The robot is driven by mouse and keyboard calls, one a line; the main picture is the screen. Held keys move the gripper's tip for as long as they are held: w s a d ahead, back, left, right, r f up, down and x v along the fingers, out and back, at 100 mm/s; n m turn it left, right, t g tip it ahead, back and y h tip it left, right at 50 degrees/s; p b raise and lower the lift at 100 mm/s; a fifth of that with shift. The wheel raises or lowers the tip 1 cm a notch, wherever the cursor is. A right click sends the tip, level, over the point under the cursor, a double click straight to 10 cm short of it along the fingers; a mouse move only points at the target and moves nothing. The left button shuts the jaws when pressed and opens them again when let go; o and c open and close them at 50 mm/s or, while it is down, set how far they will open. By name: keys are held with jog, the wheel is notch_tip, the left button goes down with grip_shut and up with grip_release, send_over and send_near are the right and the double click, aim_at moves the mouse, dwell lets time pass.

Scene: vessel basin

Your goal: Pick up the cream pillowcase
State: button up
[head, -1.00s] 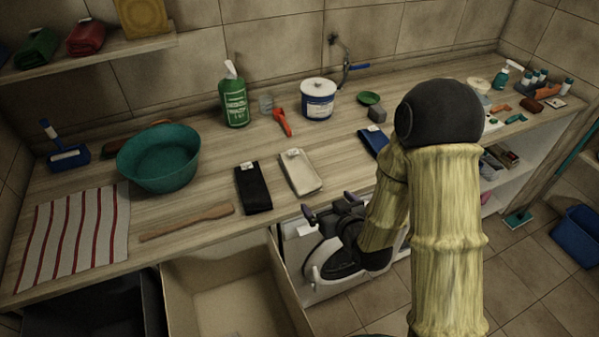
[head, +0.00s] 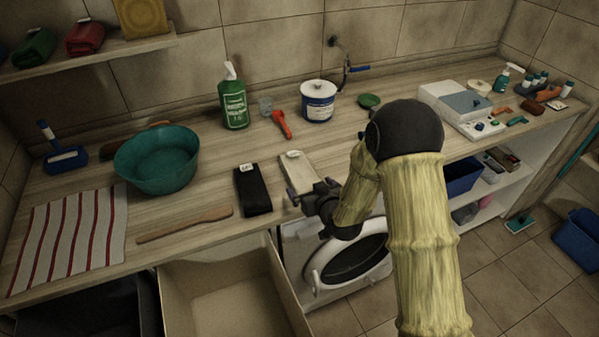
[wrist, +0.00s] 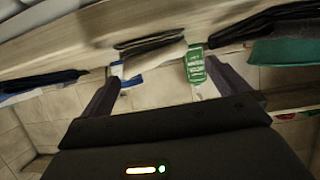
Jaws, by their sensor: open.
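The cream pillowcase (head: 299,168) lies folded flat on the wooden counter in the head view, with a small pale tag at its far end. My gripper (head: 308,190) is at its near end, by the counter's front edge, and partly covers it. The jaws are open and empty. In the wrist view my gripper's two fingers (wrist: 168,80) are spread, and a pale folded cloth that looks like the pillowcase (wrist: 152,58) shows beyond and between them. I cannot tell whether the fingers touch it.
A black folded cloth (head: 253,190) lies close to the left of the pillowcase. A wooden spatula (head: 185,224), teal basin (head: 158,160), green bottle (head: 233,105), red-handled tool (head: 281,124) and white tub (head: 318,101) are around it. An open drawer (head: 225,300) and a washing machine (head: 350,258) are below.

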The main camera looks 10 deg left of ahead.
aim_at(307, 183)
jog(key=shift+w+d, duration=0.1)
jog(key=shift+d, duration=0.05)
jog(key=shift+f+x, duration=0.2)
jog(key=shift+x, duration=2.45)
jog(key=shift+d, duration=0.15)
jog(key=c, duration=1.2)
